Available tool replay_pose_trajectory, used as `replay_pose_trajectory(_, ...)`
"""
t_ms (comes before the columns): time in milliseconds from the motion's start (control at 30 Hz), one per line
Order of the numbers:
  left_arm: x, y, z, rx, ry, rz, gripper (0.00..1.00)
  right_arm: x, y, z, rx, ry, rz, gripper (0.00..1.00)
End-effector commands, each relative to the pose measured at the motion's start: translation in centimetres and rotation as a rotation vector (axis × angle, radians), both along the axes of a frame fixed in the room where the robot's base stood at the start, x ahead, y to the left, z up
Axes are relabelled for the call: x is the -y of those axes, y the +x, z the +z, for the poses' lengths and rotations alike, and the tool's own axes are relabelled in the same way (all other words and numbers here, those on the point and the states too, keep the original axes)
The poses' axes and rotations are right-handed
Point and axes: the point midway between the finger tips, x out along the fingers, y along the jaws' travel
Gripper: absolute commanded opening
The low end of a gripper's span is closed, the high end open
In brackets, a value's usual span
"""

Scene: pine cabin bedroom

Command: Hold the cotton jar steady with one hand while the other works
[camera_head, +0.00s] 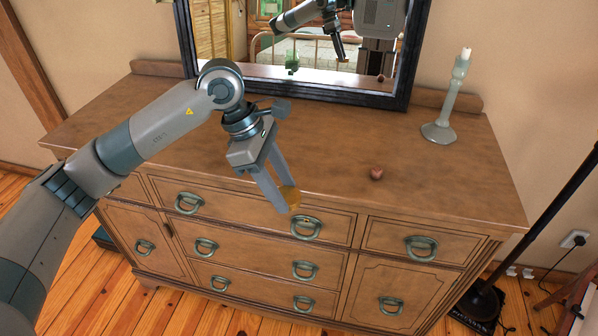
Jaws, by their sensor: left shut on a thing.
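My left gripper (283,200) reaches over the front edge of the dresser, with its fingers pointing down. It is shut on a small amber, see-through object (290,195) at its fingertips. The fingers partly hide this object, and I cannot tell whether it is the cotton jar or part of it. No other jar shows on the dresser top. My right gripper is not in view.
The wooden dresser (330,170) has a mostly clear top. A small reddish-brown object (376,174) lies right of my gripper. A candlestick (447,100) stands at the back right, beside a dark-framed mirror (402,75) reflecting the room and my arm.

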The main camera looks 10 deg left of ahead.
Motion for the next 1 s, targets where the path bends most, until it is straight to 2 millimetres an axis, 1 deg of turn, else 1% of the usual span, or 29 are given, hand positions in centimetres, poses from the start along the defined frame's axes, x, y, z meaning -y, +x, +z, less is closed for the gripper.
replay_pose_trajectory(33, -0.8, -0.4, -0.5, -0.003, 0.003, -0.073, 0.23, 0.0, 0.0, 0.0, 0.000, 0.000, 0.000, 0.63)
replay_pose_trajectory(267, -4.0, -2.7, -2.4, -0.002, 0.003, -0.475, 0.23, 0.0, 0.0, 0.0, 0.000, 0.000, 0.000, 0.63)
replay_pose_trajectory(433, -6.5, -4.8, -3.6, -0.001, 0.003, -0.797, 0.23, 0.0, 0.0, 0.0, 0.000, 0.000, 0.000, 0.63)
replay_pose_trajectory(600, -9.1, -7.0, -4.7, -0.001, 0.003, -1.117, 0.23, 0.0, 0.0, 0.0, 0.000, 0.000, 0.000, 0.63)
replay_pose_trajectory(700, -10.3, -8.2, -5.1, -0.001, 0.002, -1.270, 0.23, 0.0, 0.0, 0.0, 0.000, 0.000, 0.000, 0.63)
replay_pose_trajectory(833, -11.4, -9.1, -5.5, 0.001, 0.001, -1.407, 0.23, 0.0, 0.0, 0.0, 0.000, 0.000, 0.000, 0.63)
replay_pose_trajectory(1000, -12.0, -9.6, -5.7, 0.002, 0.001, -1.476, 0.23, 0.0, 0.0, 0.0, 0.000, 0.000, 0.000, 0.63)
